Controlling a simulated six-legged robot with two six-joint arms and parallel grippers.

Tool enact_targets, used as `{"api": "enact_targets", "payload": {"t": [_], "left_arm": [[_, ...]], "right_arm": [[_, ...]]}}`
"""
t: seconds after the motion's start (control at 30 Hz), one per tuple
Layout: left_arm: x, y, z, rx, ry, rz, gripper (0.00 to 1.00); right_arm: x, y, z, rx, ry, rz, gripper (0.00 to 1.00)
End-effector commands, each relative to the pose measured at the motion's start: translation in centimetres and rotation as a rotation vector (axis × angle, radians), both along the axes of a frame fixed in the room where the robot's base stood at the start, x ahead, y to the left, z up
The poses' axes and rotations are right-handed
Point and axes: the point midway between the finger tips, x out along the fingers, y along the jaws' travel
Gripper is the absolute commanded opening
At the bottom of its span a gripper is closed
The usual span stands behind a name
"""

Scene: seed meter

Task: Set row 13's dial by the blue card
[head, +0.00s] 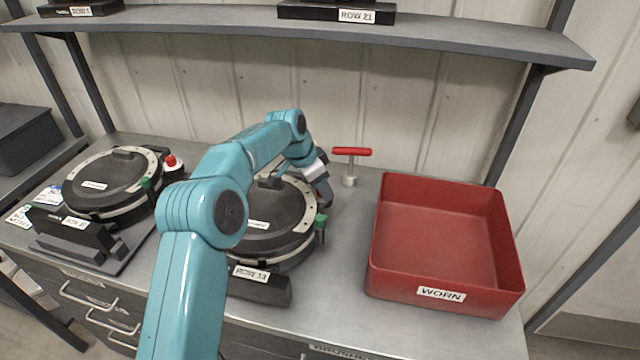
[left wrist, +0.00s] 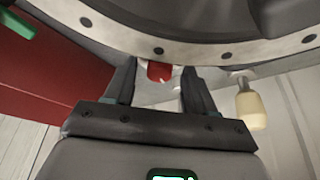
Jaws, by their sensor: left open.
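Row 13's seed meter (head: 275,215), a black round housing with a pale bolted rim, stands mid-bench with its label (head: 251,273) in front. My left arm hides much of it. My left gripper (head: 322,185) is at its back right edge. In the left wrist view the gripper (left wrist: 158,85) is open, its fingers either side of a small red part (left wrist: 159,71) below the rim; I cannot tell whether they touch it. A cream handle (left wrist: 251,108) hangs beside the right finger. Row 13's dial setting is not readable. Small cards (head: 47,195) with blue and red print lie far left.
A red bin (head: 445,240) labelled WORN stands right of the meter. A red T-handled tool (head: 351,153) stands behind. Another meter (head: 105,185) with a red knob (head: 171,161) is at left. A shelf (head: 300,28) spans above the bench.

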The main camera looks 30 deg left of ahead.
Motion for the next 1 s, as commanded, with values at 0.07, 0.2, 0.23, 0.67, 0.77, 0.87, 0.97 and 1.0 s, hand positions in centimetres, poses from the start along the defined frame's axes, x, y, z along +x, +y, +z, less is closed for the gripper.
{"api": "enact_targets", "payload": {"t": [0.07,0.2,0.23,0.67,0.77,0.87,0.97,1.0], "left_arm": [[0.0,0.0,0.0,0.000,0.000,0.000,0.55],[0.0,0.0,0.0,0.000,0.000,0.000,0.32],[0.0,0.0,0.1,0.000,0.000,0.000,0.22],[-0.1,-0.1,-0.2,0.002,-0.001,0.190,0.00],[-0.1,-0.2,-0.1,0.002,-0.001,0.289,0.00],[-0.1,-0.2,-0.1,0.002,0.000,0.358,0.00],[-0.1,-0.2,0.0,0.001,0.000,0.392,0.00],[-0.1,-0.2,0.0,0.000,0.000,0.397,0.00]], "right_arm": [[0.0,0.0,0.0,0.000,0.000,0.000,0.50],[0.0,0.0,0.0,0.000,0.000,0.000,0.50],[0.0,0.0,0.0,0.000,0.000,0.000,0.50],[0.0,0.0,-1.5,0.000,0.000,0.000,0.50],[0.0,0.0,-1.8,0.000,0.000,0.000,0.50],[0.0,0.0,-1.9,0.000,0.000,0.000,0.50],[0.0,0.0,-1.9,0.000,0.000,0.000,0.50],[0.0,0.0,-1.9,0.000,0.000,0.000,0.50]]}}
